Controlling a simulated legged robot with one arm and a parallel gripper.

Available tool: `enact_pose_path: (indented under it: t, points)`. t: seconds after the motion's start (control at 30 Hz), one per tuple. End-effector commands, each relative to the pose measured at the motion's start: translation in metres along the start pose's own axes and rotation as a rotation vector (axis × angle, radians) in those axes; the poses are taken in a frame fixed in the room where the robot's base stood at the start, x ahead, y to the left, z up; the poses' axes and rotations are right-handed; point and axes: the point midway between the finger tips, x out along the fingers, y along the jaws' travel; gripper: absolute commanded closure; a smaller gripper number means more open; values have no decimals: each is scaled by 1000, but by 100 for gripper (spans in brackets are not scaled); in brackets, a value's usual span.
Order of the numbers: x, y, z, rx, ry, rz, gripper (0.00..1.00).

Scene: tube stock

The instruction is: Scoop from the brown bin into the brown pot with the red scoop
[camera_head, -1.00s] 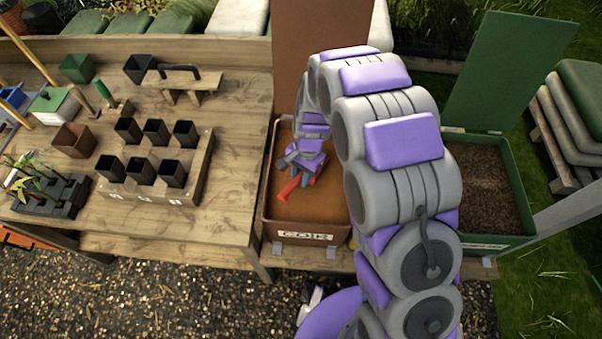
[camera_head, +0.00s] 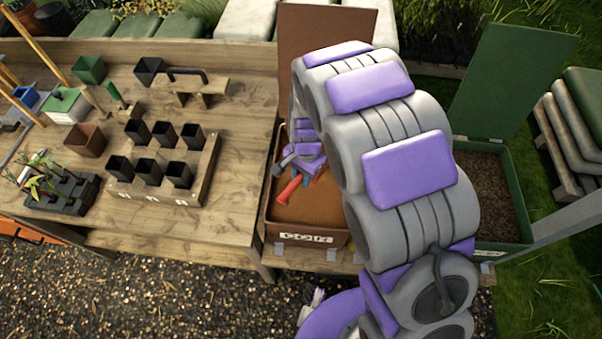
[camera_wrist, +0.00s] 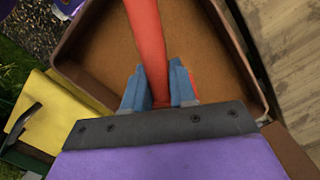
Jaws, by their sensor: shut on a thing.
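My gripper (camera_wrist: 160,92) is shut on the red scoop (camera_wrist: 146,35), whose handle lies between the blue fingers in the wrist view. In the head view the red scoop (camera_head: 289,188) shows over the brown bin (camera_head: 302,240), which holds brown coir. The scoop's far end is out of the wrist view, so whether it touches the coir or carries any cannot be told. The brown bin's rim (camera_wrist: 95,83) also shows in the wrist view. The brown pot (camera_head: 85,141) stands on the wooden bench at left and looks upright; I cannot see inside it.
A rack of black pots (camera_head: 160,190) stands on the bench between the brown pot and the bin. A seedling tray (camera_head: 62,196) sits in front of the brown pot. A green bin (camera_head: 519,221) stands right of my arm. The brown bin's lid (camera_head: 325,50) stands raised behind it.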

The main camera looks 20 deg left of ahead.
Motion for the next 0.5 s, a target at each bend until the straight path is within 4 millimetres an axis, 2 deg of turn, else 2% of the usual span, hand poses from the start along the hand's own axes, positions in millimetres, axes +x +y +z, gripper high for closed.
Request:
enact_pose_path:
  t: [0.5]
  points:
    - [-26,-7,19,-1,72,6,100]
